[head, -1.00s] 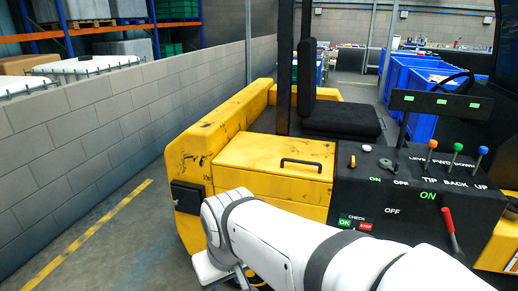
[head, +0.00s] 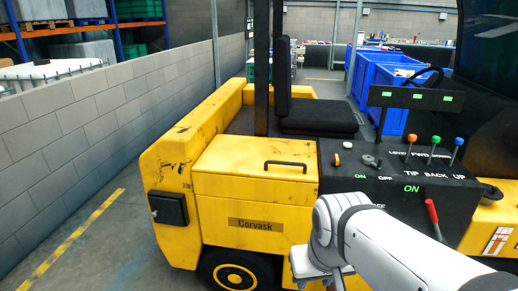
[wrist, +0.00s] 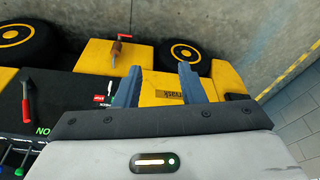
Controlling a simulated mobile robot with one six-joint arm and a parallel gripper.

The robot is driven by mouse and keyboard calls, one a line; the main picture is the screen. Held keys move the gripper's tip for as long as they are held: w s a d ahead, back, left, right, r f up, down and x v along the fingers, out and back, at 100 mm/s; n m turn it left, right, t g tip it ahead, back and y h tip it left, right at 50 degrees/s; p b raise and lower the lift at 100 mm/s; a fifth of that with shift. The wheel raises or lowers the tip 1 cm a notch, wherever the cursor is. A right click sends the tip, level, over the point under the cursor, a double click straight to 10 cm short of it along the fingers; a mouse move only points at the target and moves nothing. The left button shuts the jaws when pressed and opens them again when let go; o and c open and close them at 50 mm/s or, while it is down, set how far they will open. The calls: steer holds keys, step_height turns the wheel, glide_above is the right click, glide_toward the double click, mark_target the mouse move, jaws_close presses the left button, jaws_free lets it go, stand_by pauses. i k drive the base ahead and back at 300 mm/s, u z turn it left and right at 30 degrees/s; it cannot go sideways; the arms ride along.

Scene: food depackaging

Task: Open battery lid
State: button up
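The battery lid (head: 250,170) is the yellow top of the box on the yellow vehicle. A black bar handle (head: 287,163) sits on it, and it lies closed. My gripper (wrist: 160,68) is open and empty in the wrist view, its two blue-grey fingers apart. In the head view it is low in front of the vehicle's side, below and right of the lid, and its fingers are mostly out of sight. The wrist view shows the vehicle's side upside down, with the Corvask label (wrist: 172,95) between the fingers. The lid handle cannot be made out there.
A black control panel (head: 400,185) with a red lever (head: 433,220) and several coloured knobs adjoins the lid on the right. A seat (head: 315,120) stands behind. A block wall (head: 110,130) runs along the left, with free floor (head: 100,240) before it.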

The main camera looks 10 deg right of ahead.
mark_target(274, 159)
steer(key=u, duration=0.5)
steer(key=i, duration=1.1)
steer(key=z, duration=0.5)
